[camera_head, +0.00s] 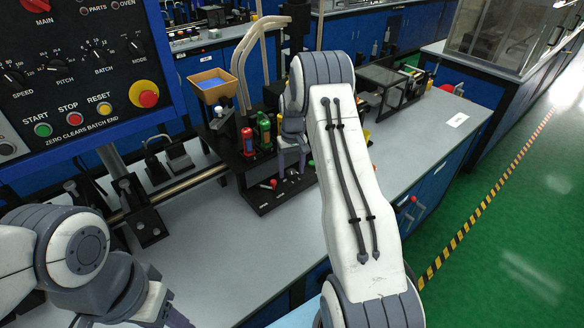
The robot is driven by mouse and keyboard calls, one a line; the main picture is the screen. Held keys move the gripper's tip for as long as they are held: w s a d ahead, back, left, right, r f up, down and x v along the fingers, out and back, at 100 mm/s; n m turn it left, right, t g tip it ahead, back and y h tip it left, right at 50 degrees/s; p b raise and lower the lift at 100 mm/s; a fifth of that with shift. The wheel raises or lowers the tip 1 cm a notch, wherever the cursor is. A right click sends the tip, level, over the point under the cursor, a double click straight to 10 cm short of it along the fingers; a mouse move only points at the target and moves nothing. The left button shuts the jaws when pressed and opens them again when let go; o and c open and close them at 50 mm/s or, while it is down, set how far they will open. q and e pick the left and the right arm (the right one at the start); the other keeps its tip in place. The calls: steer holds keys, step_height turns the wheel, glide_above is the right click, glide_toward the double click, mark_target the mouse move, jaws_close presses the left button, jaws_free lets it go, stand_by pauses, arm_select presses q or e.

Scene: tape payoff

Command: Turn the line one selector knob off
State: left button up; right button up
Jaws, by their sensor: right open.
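A dark control panel (62,68) stands at the upper left. It carries black knobs marked SPEED (14,82), PITCH (59,67), BATCH (101,57) and MODE (137,47). A red knob marked MAIN (36,5) is cut by the top edge. I see no knob labelled line one, so I cannot tell which it is. My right gripper (291,164) is open, pointing down over the black fixture (262,198) on the bench, well right of the panel. My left gripper (176,319) is mostly cut off at the bottom edge, below the panel.
START (43,130), STOP (75,118) and RESET (105,108) buttons and a red emergency button (148,98) line the panel's lower part. The grey bench (230,260) is clear in front.

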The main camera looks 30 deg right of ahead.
steer(key=shift+f, duration=0.25)
jaws_close()
steer(key=shift+m, duration=0.3)
steer(key=m, duration=0.5)
steer(key=shift+m, duration=0.3)
steer(key=m, duration=0.5)
steer(key=shift+w+r+m, duration=0.1)
steer(key=shift+m, duration=0.2)
